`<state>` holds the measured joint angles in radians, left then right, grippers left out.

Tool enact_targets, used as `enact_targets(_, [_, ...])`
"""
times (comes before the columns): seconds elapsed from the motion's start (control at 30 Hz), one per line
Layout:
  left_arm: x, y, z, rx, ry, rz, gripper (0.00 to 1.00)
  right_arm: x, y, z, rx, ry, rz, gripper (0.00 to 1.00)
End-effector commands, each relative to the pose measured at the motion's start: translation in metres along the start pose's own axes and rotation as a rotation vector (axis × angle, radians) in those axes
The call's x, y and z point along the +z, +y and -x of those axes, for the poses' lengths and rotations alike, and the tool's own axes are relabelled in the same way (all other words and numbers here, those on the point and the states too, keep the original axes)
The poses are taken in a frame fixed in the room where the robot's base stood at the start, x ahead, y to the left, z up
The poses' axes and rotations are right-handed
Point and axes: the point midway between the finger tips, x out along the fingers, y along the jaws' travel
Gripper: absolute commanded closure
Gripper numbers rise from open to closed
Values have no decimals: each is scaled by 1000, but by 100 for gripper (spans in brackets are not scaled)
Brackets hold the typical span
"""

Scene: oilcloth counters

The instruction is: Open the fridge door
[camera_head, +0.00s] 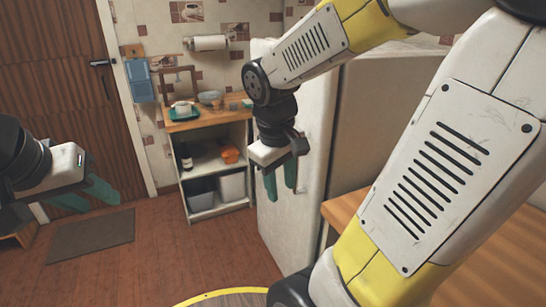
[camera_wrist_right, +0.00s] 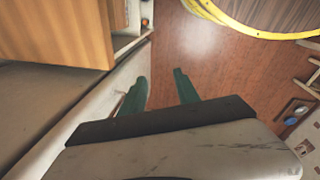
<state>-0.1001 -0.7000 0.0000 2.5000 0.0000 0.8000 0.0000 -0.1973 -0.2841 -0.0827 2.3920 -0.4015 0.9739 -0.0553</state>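The fridge (camera_head: 375,110) is a worn off-white cabinet right of the middle in the head view. Its door (camera_head: 305,195) faces left and looks shut against the body. I cannot make out a handle; the right arm and gripper cover part of the door. My right gripper (camera_head: 281,188) hangs in front of the door, teal fingers pointing down. In the right wrist view its fingers (camera_wrist_right: 160,90) are apart with only floor visible between them, and a pale fridge surface lies along the left. My left gripper (camera_head: 96,198) is open and empty at the far left, away from the fridge.
A wooden-topped shelf unit (camera_head: 215,120) with dishes and bins stands beyond the fridge. A wooden table (camera_head: 345,208) stands at its near right side. The brown door (camera_head: 60,90) and dark mat (camera_head: 92,238) are at left. The floor (camera_head: 165,245) left of the fridge is clear.

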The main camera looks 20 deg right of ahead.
Motion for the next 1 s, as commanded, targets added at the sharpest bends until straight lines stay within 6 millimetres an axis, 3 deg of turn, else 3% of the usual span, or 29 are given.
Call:
enact_targets(0.27, [0,0,0,0,0,0,60,-4,37,-40,146,-275,235,62])
enact_targets(0.47, [0,0,0,0,0,0,60,-21,82,-73,340,-570,514,62])
enact_targets(0.7, [0,0,0,0,0,0,60,-71,124,-104,618,-901,875,62])
enact_targets(1.0, [0,0,0,0,0,0,60,-142,133,-133,918,-1155,1208,62])
